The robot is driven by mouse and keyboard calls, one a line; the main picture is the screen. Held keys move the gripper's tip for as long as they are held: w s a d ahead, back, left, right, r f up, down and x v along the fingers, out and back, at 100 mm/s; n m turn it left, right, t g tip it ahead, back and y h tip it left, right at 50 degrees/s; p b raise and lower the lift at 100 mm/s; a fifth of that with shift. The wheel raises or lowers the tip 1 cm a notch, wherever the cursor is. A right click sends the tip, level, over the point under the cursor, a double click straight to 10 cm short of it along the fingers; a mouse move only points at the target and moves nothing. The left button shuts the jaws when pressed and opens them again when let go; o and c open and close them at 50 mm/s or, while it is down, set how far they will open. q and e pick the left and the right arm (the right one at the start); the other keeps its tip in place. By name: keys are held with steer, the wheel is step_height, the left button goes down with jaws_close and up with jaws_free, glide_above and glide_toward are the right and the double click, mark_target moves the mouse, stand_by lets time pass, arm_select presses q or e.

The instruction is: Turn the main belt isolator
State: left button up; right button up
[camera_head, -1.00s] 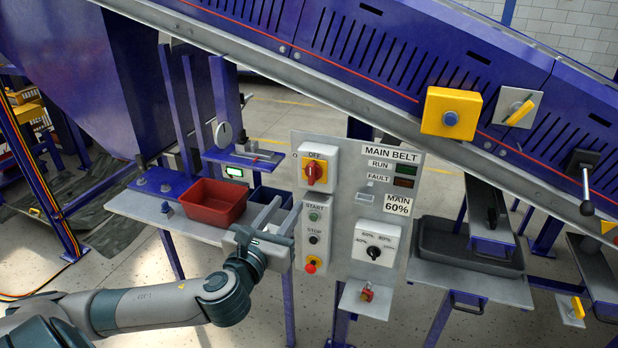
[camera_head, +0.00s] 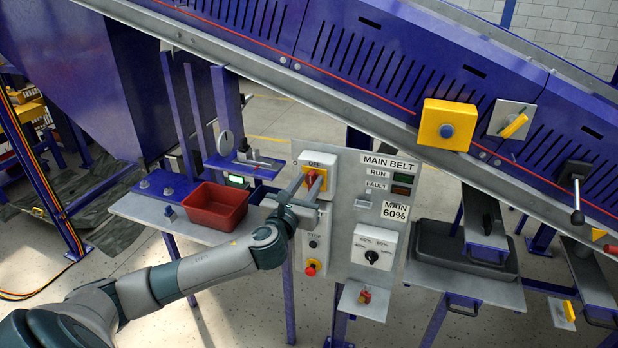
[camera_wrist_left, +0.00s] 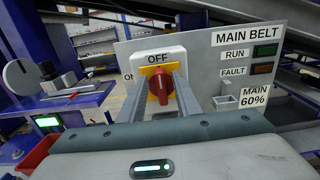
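The main belt isolator (camera_head: 316,172) is a red rotary knob on a yellow plate in a white box marked OFF, at the upper left of the grey panel (camera_head: 342,215). It also shows in the left wrist view (camera_wrist_left: 160,88), with its pointer up toward OFF. My left gripper (camera_head: 306,186) is in front of the isolator, fingers pointing at it. In the left wrist view the two fingers (camera_wrist_left: 163,90) are apart, one each side of the red knob. I cannot tell whether they touch it. My right gripper is not in view.
Below the isolator are a STOP button and a red emergency button (camera_head: 311,268); right of them is a speed dial (camera_head: 373,254). A red bin (camera_head: 215,207) stands on the bench at left. The sloping blue conveyor (camera_head: 400,60) runs above the panel.

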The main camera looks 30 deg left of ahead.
arm_select(q)
steer(key=shift+w, duration=0.4)
jaws_close()
steer(key=shift+a, duration=0.1)
